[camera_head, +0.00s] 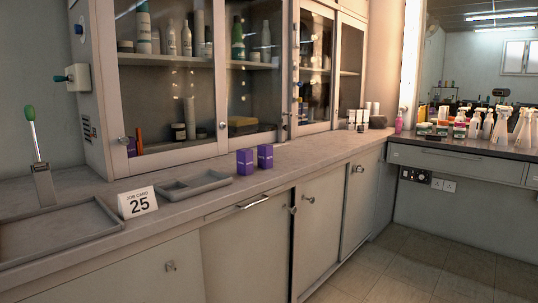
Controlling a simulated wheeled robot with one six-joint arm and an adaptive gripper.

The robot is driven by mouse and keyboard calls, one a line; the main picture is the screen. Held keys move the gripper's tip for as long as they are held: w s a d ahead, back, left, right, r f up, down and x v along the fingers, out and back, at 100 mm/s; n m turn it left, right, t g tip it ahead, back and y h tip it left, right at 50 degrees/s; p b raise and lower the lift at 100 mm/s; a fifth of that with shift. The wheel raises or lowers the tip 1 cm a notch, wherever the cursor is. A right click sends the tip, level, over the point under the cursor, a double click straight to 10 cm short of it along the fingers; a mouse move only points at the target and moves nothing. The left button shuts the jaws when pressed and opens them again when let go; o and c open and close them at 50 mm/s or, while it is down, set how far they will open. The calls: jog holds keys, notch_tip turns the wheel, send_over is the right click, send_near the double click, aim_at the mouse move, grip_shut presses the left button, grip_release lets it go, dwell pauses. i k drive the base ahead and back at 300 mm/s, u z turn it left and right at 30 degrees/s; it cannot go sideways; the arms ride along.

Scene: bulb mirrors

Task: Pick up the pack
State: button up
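Two small purple packs stand upright side by side on the grey counter (322,151), below the glass-fronted cabinet. The left pack (244,162) is slightly nearer, and the right pack (265,157) stands just beside it with a narrow gap. Which of them the task calls the pack I cannot tell. My gripper is not in view.
A grey divided tray (189,187) lies left of the packs. A card reading 25 (138,202) and a larger tray (55,236) are further left, by a green-knobbed lever (35,150). Bottles crowd the right counter (465,150). The counter right of the packs is clear.

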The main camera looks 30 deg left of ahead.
aim_at(265, 151)
jog(key=u, duration=0.45)
jog(key=i, duration=0.75)
jog(key=u, duration=0.7)
